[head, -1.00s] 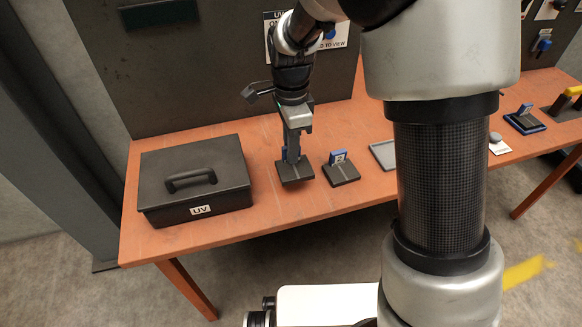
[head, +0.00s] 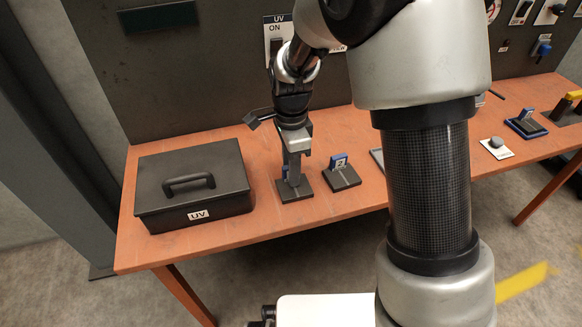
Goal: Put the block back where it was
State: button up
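The block, a dark flat base with a blue upright tab (head: 295,190), is at the left middle of the table, right of the UV box. My gripper (head: 291,176) points down over it, with its fingers at the blue tab and hiding most of it. The gripper appears shut on the tab. The base looks level and at or very close to the table top; I cannot tell whether it touches. A similar block with a blue tab marked 2 (head: 341,175) stands just to its right, apart from it.
A dark lidded box labelled UV (head: 193,185) stands on the orange table (head: 260,232) at left. A grey tray (head: 377,158) is partly hidden behind my arm. Farther right are a round knob on a white card (head: 496,146) and a blue-edged stand (head: 526,125). A dark panel rises behind.

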notch_tip(320, 180, up, 12)
jog(key=p, duration=0.3)
jog(key=s+d+r+n+t, duration=0.3)
jog(key=s+d+r+n, duration=0.5)
jog(key=r, duration=0.3)
jog(key=s+d+n+t, duration=0.1)
jog(key=s+d+n, duration=0.1)
jog(key=s, duration=0.3)
jog(key=s+d+r+n+t, duration=0.1)
jog(key=s+d+n, duration=0.2)
jog(key=s, duration=0.3)
jog(key=shift+d+r+n+t, duration=0.2)
jog(key=shift+n+t, duration=0.1)
jog(key=shift+n, duration=0.6)
jog(key=shift+s, duration=0.1)
notch_tip(320, 180, up, 21)
jog(key=p, duration=2.1)
jog(key=shift+f, duration=0.2)
